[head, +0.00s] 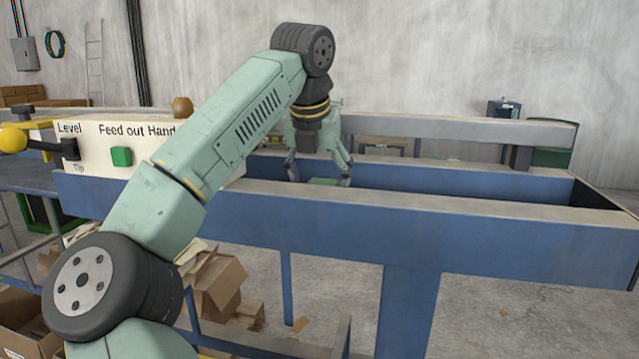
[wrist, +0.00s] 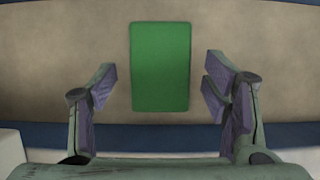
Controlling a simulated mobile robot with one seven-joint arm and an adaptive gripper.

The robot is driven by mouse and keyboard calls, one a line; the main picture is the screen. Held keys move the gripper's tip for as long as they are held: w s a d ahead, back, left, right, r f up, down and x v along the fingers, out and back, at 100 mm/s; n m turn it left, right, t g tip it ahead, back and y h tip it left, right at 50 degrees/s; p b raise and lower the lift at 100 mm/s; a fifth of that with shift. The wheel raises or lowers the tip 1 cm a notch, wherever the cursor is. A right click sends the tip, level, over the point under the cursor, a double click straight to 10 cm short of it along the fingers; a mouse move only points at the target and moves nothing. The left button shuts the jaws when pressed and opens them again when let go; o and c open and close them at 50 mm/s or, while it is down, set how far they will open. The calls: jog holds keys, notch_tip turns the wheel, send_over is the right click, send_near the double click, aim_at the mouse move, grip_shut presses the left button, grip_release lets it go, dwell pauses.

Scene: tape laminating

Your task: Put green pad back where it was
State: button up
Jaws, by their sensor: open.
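The green pad (wrist: 160,66) is a flat green rectangle lying between blue rails in the wrist view. A gap shows between the pad and the fingers on both sides. How high the fingertips are above the pad I cannot tell exactly.
A blue rail with a pale top (head: 450,225) runs in front of my gripper, with another rail (head: 460,172) behind. A cream control panel (head: 100,140) with a green button (head: 121,157) and a yellow-knobbed lever (head: 13,140) stands at left. Cardboard boxes (head: 222,282) lie below.

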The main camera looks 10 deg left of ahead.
jog(key=v, duration=1.1)
jog(key=shift+s, duration=0.15)
